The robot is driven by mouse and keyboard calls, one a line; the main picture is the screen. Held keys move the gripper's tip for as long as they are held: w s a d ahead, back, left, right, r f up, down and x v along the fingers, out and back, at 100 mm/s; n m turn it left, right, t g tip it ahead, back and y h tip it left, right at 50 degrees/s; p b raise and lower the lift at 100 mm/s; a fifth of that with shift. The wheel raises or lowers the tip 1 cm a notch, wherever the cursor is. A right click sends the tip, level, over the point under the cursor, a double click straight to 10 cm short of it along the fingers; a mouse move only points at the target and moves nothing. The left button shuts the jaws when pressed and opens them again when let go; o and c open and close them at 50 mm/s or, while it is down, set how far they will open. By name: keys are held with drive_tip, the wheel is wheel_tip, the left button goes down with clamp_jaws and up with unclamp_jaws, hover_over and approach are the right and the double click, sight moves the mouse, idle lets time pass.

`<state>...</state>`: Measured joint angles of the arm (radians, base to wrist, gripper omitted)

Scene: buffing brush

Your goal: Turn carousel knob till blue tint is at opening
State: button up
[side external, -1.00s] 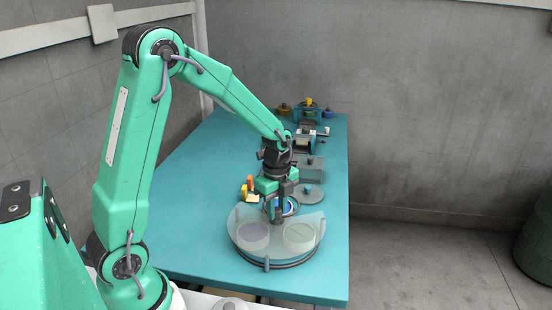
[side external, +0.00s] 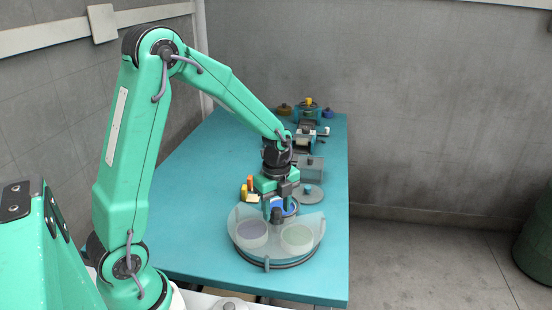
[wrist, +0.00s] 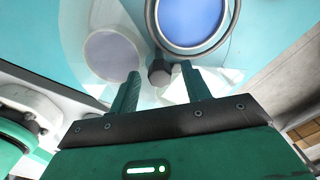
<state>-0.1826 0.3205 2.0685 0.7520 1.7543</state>
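The round carousel (side external: 267,264) stands at the near end of the table under a clear fan-shaped cover. The blue tint (side external: 288,208) is at the uncovered back gap, and in the wrist view it is a bright blue disc (wrist: 192,18) inside a dark ring. A purple-grey pan (side external: 251,232) and a greenish-grey pan (side external: 297,236) lie under the cover. The dark knob (side external: 277,215) stands at the carousel's centre. My gripper (wrist: 160,70) is open, its fingers apart with the knob (wrist: 160,72) showing between their tips; it seems raised just above it.
Small yellow and orange pieces (side external: 248,190) stand behind the carousel on the left. A grey round lid (side external: 312,195) and a grey box (side external: 311,168) are behind on the right. More tools stand at the table's far end. The table's left side is clear.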

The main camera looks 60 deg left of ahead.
sight(277, 210)
drive_tip(key=shift+r, duration=0.1)
drive_tip(key=shift+r, duration=3.8)
drive_tip(key=shift+r, duration=0.1)
drive_tip(key=shift+s+d+r+n, duration=0.3)
drive_tip(key=shift+s+r+n, duration=0.05)
drive_tip(key=shift+r+n, duration=0.15)
drive_tip(key=s+d+r+n+t, duration=0.2)
drive_tip(key=s+d+r+n, duration=0.1)
drive_tip(key=s+n, duration=0.4)
drive_tip(key=s+d+r+n+t, duration=0.3)
drive_tip(key=s+r+n, duration=0.2)
drive_tip(key=s+n, duration=0.3)
drive_tip(key=shift+d+r+n+t, duration=0.25)
drive_tip(key=shift+n+t, duration=0.05)
drive_tip(key=shift+n, duration=0.7)
